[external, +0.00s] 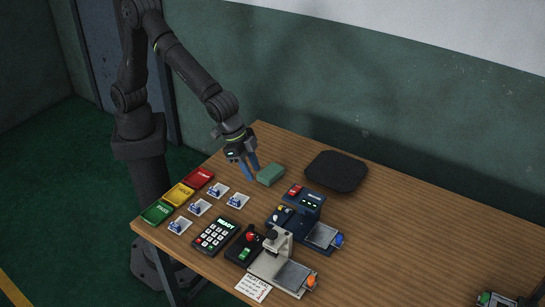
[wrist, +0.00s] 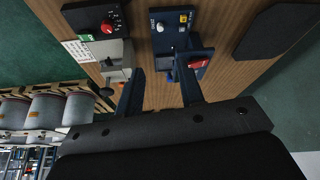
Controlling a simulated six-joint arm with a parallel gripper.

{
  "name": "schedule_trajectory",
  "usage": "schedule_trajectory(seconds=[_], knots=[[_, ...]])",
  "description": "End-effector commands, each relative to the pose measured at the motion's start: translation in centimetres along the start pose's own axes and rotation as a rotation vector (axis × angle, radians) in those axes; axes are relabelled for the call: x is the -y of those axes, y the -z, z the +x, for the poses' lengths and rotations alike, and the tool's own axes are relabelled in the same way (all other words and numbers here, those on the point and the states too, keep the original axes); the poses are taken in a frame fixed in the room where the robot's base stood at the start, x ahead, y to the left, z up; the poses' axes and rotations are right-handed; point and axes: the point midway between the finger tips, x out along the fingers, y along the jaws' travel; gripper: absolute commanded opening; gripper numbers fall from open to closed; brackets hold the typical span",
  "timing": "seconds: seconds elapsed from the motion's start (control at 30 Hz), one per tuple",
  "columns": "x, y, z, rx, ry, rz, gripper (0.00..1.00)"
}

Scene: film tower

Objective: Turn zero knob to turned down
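The blue instrument (external: 309,203) stands on the table with a small pale knob (external: 276,217) and a yellow control (external: 282,208) on its low panel. In the wrist view, the pale knob (wrist: 160,27) is at the top, left of the yellow control (wrist: 183,18). It appears to be the zero knob, but its label and pointer are too small to read. My gripper (external: 244,174) is open and empty, above the table behind and left of the blue instrument, apart from the knob. Its two fingers (wrist: 160,92) also show in the wrist view.
A grey device (external: 277,251), a black box with a red knob (external: 251,237) and a keypad reading READY (external: 216,236) stand nearby. A dark pad (external: 336,171) lies behind. Coloured trays and small slides are at left. The table's right is largely clear.

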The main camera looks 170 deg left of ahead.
Motion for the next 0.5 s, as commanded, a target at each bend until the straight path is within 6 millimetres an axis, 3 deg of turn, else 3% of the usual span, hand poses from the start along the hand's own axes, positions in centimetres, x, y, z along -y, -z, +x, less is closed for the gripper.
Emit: schedule_trajectory(seconds=[0.23,0.5], knots=[[-0.3,0.0,1.2,-0.003,0.022,-0.046,0.35],[-0.2,-0.1,6.2,-0.002,0.021,-0.046,0.35]])
